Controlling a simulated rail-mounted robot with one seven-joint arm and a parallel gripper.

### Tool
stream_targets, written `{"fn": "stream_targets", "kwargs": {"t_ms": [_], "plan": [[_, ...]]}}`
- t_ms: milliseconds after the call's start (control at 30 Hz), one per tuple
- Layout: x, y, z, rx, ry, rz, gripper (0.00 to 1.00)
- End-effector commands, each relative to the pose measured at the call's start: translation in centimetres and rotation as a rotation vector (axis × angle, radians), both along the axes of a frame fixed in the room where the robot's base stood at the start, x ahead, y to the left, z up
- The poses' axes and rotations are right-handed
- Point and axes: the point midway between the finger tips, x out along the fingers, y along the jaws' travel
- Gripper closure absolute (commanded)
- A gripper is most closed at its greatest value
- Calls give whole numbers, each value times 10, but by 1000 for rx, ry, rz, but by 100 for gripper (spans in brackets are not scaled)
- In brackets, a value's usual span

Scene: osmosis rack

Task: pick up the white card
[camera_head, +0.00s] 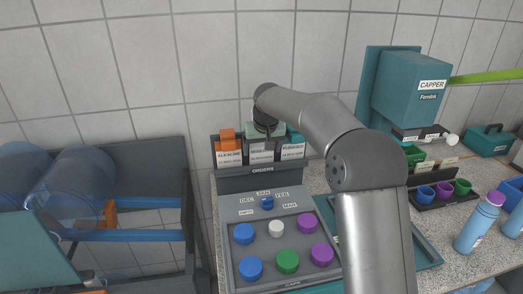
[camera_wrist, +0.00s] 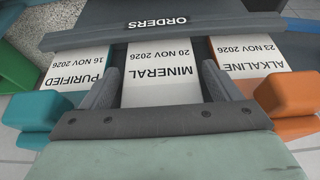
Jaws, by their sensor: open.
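Three labelled cards stand side by side in the orders holder. The middle one, a white card reading MINERAL 20 NOV 2026 (camera_wrist: 160,78), lies between my fingers in the wrist view; in the head view it is partly hidden behind my gripper (camera_head: 266,135). My gripper (camera_wrist: 160,75) is open, with one finger on each side of this card, near the gaps to its neighbours. I cannot tell whether the fingers touch it. The ALKALINE card (camera_wrist: 250,58) has an orange top (camera_wrist: 284,98), and the PURIFIED card (camera_wrist: 75,72) has a teal top (camera_wrist: 35,112).
The dark ORDERS holder (camera_head: 262,171) stands against the tiled wall. In front is a tray (camera_head: 240,211) with blue, white, green and purple caps. A teal capper (camera_head: 411,88), small coloured cups (camera_head: 443,190) and a blue bottle (camera_head: 476,228) are at right. A dark rack with clear blue jugs (camera_head: 72,186) is at left.

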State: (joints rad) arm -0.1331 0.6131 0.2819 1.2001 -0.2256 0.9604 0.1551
Motion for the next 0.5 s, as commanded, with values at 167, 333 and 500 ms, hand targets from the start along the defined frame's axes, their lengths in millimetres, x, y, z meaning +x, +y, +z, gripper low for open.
{"fn": "stream_targets", "kwargs": {"t_ms": [167,333,500], "plan": [[0,0,0,0,0,0,16],[0,0,0,0,0,0,50],[0,0,0,0,0,0,50]]}}
